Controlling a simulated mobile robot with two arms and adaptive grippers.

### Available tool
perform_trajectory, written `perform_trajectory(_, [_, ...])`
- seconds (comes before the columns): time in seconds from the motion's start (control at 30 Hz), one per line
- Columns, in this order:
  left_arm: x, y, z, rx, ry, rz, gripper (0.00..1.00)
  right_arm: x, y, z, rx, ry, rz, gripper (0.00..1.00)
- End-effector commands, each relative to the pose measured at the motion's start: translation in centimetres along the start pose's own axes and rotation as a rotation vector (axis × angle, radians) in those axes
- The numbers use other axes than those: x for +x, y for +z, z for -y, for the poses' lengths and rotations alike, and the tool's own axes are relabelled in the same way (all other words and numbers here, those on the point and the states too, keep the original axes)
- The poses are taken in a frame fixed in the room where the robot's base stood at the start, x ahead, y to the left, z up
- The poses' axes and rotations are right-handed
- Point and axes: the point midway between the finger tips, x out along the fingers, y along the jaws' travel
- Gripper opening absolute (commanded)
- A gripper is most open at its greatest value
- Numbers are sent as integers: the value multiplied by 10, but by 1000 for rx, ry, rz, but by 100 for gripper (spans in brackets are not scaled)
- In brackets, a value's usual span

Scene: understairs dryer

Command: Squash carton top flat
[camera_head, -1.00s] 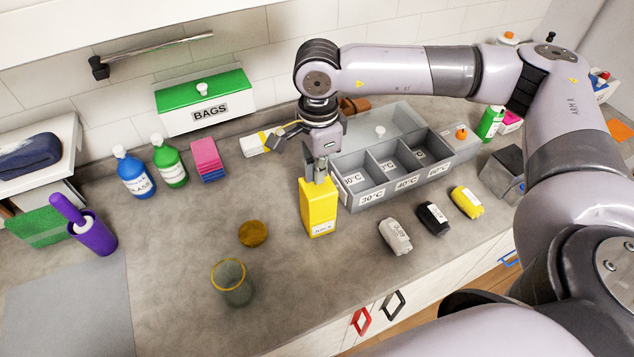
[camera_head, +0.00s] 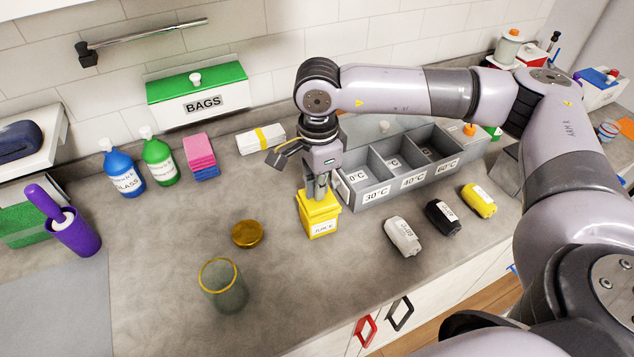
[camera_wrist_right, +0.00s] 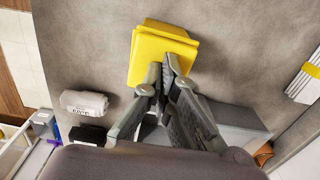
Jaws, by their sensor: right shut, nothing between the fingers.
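The yellow carton (camera_head: 319,222) stands on the grey counter in the head view, short and squat, with its upper part pressed down into a wider lid-like layer. Its top also shows in the right wrist view (camera_wrist_right: 160,52). My right gripper (camera_head: 319,192) is shut and empty, pointing down with its fingertips at the carton's top. In the wrist view the closed fingertips (camera_wrist_right: 168,62) overlap the carton's near edge; exact contact is hard to tell. My left gripper is out of view.
A grey sorting bin (camera_head: 378,196) with temperature labels stands just right of the carton. White (camera_head: 402,236), black (camera_head: 443,218) and yellow (camera_head: 479,201) rolled bundles lie in front of it. A glass jar (camera_head: 224,288) and round gold lid (camera_head: 247,234) are at left, with clear counter between.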

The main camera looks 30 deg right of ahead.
Motion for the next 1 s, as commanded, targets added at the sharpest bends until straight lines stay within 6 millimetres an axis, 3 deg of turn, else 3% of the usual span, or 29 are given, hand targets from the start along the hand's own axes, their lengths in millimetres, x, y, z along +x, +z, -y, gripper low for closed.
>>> perform_trajectory(0.03, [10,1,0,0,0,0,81,10,0,0,0,0,0,0])
perform_trajectory(0.37, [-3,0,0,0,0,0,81,-7,0,0,0,-2,1,0])
perform_trajectory(1.0, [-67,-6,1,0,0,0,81,-132,0,0,0,-1,0,0])
